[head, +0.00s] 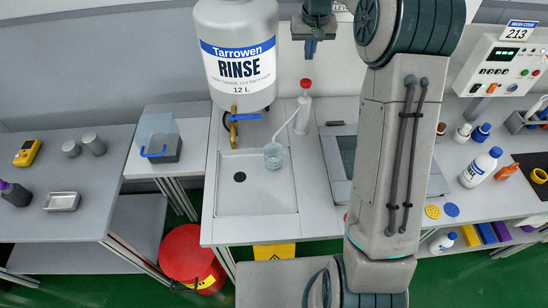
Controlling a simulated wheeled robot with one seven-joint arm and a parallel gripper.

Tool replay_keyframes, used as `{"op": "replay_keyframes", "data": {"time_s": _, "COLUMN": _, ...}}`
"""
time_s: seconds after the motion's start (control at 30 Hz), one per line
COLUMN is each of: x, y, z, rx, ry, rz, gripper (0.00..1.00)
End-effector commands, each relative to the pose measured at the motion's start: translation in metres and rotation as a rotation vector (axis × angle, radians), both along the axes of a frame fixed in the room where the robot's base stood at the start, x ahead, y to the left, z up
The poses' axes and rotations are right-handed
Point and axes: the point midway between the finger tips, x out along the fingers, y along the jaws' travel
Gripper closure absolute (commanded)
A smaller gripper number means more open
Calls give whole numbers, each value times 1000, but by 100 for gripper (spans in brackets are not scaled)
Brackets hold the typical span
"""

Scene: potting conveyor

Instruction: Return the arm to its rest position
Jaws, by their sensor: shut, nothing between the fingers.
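My arm rises through the right of the head view and bends over at the top, above the frame edge. My gripper (310,49) hangs down at the top centre, just right of the white Tarrowen RINSE tank (237,88). Its fingers are shut and nothing shows between them. It appears above and behind the sink bench, apart from the tank and the red-topped wash bottle (304,107). My arm hides part of the bench behind it.
A left table (95,205) carries small metal items. A red bin (190,254) stands on the floor. A right bench carries bottles (480,167) and a control box (502,68).

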Motion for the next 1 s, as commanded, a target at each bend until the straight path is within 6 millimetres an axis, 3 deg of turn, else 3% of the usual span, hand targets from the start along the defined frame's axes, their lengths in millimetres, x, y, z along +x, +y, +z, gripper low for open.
{"op": "replay_keyframes", "data": {"time_s": 0.37, "x": 0, "y": 0, "z": -1, "rx": 0, "ry": 0, "rz": 0, "gripper": 100}}
{"op": "replay_keyframes", "data": {"time_s": 0.57, "x": -19, "y": 2, "z": 9, "rx": -10, "ry": -9, "rz": 6, "gripper": 100}}
{"op": "replay_keyframes", "data": {"time_s": 0.67, "x": -44, "y": 4, "z": 20, "rx": -22, "ry": -19, "rz": 12, "gripper": 100}}
{"op": "replay_keyframes", "data": {"time_s": 1.0, "x": -161, "y": 5, "z": 40, "rx": -49, "ry": -60, "rz": 18, "gripper": 100}}
